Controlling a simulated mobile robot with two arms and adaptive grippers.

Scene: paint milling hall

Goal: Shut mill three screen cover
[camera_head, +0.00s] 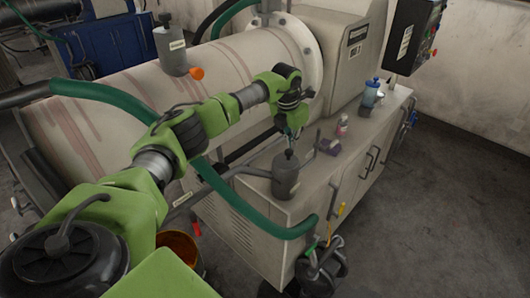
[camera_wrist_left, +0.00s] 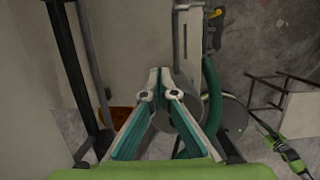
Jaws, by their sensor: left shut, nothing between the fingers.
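The mill is a large pale horizontal drum (camera_head: 205,85) with reddish streaks, lying behind a cabinet. A dark grey cylindrical housing with a knob on top (camera_head: 286,177) stands upright at the cabinet's front left corner. A similar grey housing with a label (camera_head: 170,48) stands on the drum. I cannot tell which part is mill three's screen cover, or whether it is open. My left gripper (camera_head: 296,131) is shut and empty, above the cabinet top and just behind the front housing. In the wrist view its fingertips (camera_wrist_left: 159,72) meet, with a grey rounded body (camera_wrist_left: 181,122) partly hidden behind the fingers.
Green hoses (camera_head: 272,231) run around the cabinet. The cabinet top (camera_head: 318,172) also holds a small bottle (camera_head: 342,127) and a blue container (camera_head: 371,93). A control box (camera_head: 414,35) hangs at right. The floor (camera_head: 450,200) at right is clear.

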